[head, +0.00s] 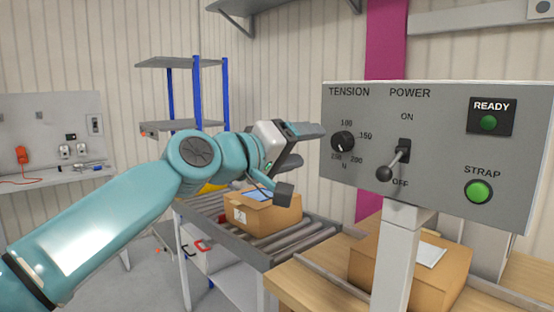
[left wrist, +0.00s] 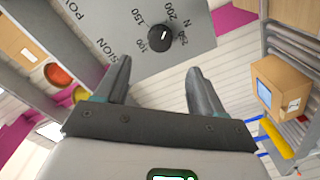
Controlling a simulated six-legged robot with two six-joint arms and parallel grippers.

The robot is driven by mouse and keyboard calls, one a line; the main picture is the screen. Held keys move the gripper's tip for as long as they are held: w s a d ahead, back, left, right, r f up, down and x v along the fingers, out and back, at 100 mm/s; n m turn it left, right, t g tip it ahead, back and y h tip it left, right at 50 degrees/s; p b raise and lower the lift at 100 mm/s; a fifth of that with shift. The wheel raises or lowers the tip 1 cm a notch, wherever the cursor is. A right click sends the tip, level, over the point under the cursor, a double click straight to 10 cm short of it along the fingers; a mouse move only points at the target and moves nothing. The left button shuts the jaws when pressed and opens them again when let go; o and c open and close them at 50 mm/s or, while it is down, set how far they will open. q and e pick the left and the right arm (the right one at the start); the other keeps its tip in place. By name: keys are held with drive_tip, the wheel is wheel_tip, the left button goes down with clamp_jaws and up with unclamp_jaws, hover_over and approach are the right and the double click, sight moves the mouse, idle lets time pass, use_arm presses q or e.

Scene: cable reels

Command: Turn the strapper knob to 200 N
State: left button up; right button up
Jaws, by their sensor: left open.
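The strapper knob (head: 343,141) is a round black dial under the word TENSION on the grey control panel (head: 440,190). The scale around it reads 100, 150, 200 and 250, with N below. Its small pale mark seems to point down-left, near 250, in the head view. The knob also shows in the left wrist view (left wrist: 160,35), ahead of the fingers and between their lines. My left gripper (head: 307,145) is open and empty, just left of the panel's edge and apart from the knob. The same fingers show in the left wrist view (left wrist: 160,67). My right gripper is not in view.
Right of the knob, a power lever (head: 385,173) juts out, tilted down toward OFF. A green READY lamp (head: 488,122) and green STRAP button (head: 479,191) are farther right.

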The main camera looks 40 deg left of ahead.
use_arm(q)
drive_tip(key=s, duration=0.6)
drive_tip(key=shift+a+b, duration=0.15)
drive_tip(key=shift+b, duration=0.2)
drive_tip(key=shift+s, duration=0.1)
